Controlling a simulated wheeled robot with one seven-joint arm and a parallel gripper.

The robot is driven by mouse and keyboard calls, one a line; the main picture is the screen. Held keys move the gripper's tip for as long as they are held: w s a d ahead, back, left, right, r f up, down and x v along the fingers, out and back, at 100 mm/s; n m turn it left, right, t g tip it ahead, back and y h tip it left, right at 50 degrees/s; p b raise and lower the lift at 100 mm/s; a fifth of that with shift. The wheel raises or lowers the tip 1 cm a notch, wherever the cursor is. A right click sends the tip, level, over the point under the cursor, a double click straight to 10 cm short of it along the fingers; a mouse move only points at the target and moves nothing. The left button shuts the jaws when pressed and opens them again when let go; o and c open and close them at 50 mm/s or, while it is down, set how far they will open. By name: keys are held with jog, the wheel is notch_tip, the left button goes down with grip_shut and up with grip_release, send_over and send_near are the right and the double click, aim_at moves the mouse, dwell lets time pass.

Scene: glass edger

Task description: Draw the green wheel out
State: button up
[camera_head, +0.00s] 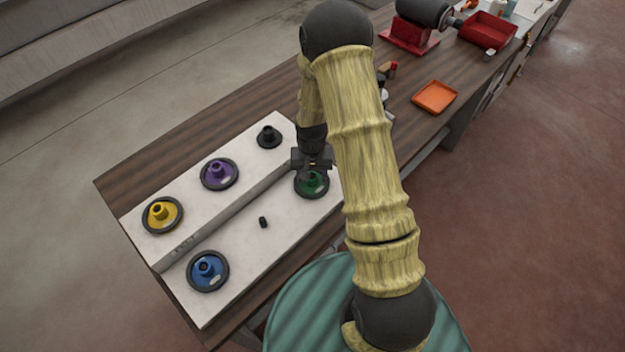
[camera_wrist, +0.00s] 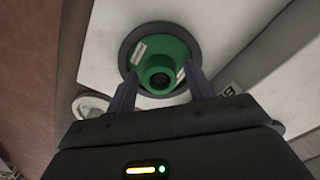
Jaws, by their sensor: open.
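The green wheel (camera_head: 313,185) sits on the lower step of the white board (camera_head: 225,290), near its right end. It has a dark rim and a raised hollow hub. In the wrist view the green wheel (camera_wrist: 161,62) faces me, with the hub at its centre. My gripper (camera_head: 312,168) is right above the wheel in the head view and partly covers it. In the wrist view my gripper (camera_wrist: 160,90) has its two fingers apart, one on each side of the hub. I cannot tell whether they touch it.
A blue wheel (camera_head: 208,271) and a small black peg (camera_head: 263,222) are on the lower step. Yellow (camera_head: 162,215), purple (camera_head: 219,174) and black (camera_head: 269,137) wheels stand on the upper step. An orange tray (camera_head: 435,97) and a red bin (camera_head: 488,31) are farther back.

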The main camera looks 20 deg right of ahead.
jog(key=c, duration=1.1)
jog(key=shift+r, duration=0.1)
jog(key=shift+c, duration=0.2)
jog(key=shift+r+p, duration=0.45)
jog(key=shift+r, duration=0.15)
jog(key=shift+r+p, duration=1.95)
jog(key=shift+r, duration=0.85)
jog(key=shift+r, duration=0.1)
jog(key=shift+r+p, duration=1.3)
jog(key=shift+r, duration=0.6)
